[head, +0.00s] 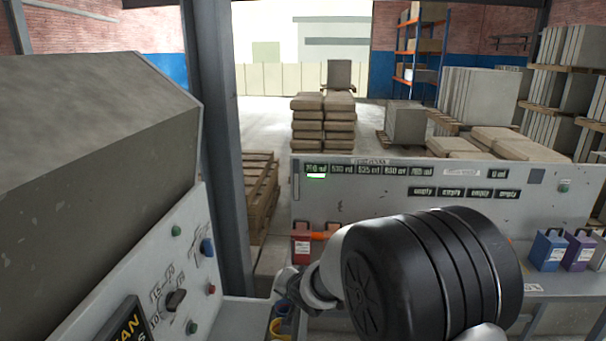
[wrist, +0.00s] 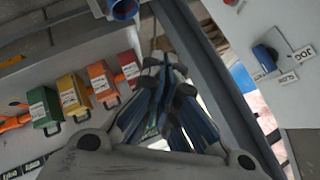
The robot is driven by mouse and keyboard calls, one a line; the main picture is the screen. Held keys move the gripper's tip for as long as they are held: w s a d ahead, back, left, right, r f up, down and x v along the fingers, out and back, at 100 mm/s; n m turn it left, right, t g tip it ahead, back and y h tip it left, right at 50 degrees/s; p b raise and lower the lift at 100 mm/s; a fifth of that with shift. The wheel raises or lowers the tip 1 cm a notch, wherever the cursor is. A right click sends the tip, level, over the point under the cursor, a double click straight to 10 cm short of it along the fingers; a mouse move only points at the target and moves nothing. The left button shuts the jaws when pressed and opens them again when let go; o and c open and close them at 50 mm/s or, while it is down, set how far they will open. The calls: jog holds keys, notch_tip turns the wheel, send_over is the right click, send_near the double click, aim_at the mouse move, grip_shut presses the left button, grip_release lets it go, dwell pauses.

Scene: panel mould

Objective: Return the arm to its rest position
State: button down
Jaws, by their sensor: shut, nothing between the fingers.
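My arm crosses the lower middle of the head view, and its large black joint hides part of the bench behind it.
The left console (head: 110,290) has a dark knob (head: 175,300) and buttons. A red canister (head: 301,246), a blue one (head: 549,250) and a purple one (head: 580,252) stand before the display panel (head: 330,197). A steel post (head: 222,150) rises nearby.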

jog(key=s+d+r+h+b, duration=0.2)
jog(key=s+d+r+h, duration=0.1)
jog(key=s+d+r, duration=0.7)
jog(key=s+d+f+n+g+b, duration=0.1)
jog(key=s+d, duration=0.2)
jog(key=s, duration=0.6)
jog(key=s+d+f+n+g+b, duration=0.1)
jog(key=s+d+n+g, duration=0.1)
jog(key=s, duration=0.8)
jog(key=s+d+f+n+g+b, duration=0.1)
jog(key=s+d, duration=0.3)
jog(key=s, duration=0.5)
jog(key=shift+s+d+n+h, duration=0.15)
jog(key=shift+s+n+h, duration=0.15)
jog(key=shift+n+h, duration=0.1)
jog(key=shift+f, duration=0.1)
